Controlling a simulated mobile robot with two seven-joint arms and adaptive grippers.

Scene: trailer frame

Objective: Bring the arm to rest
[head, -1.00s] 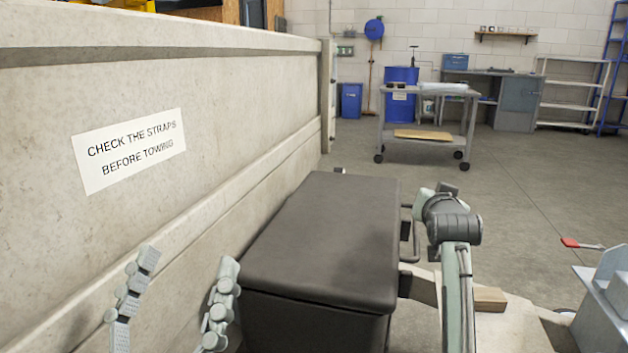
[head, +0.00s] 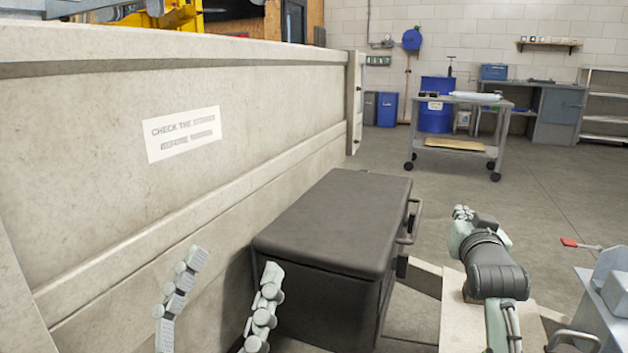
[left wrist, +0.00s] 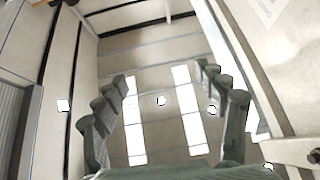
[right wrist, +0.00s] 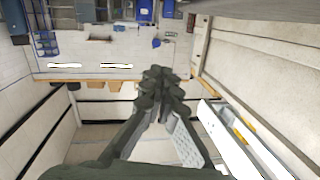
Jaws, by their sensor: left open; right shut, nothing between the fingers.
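My left gripper (head: 233,264) is in the lower left of the head view, fingers spread wide and empty, in front of the pale trailer side wall (head: 95,150). Its open fingers also show in the left wrist view (left wrist: 160,78). My right gripper (head: 462,212) is at the far end of my right arm, to the right of the dark lidded box (head: 335,220). Its fingers are together with nothing between them in the right wrist view (right wrist: 165,74). Neither gripper visibly holds or touches anything.
A label (head: 182,133) is on the trailer wall. The box has a handle (head: 410,225) on its right side. A grey metal part with a red-tipped lever (head: 570,242) is at the right. A wheeled cart (head: 465,125) stands farther back. Open floor (head: 560,200) lies between.

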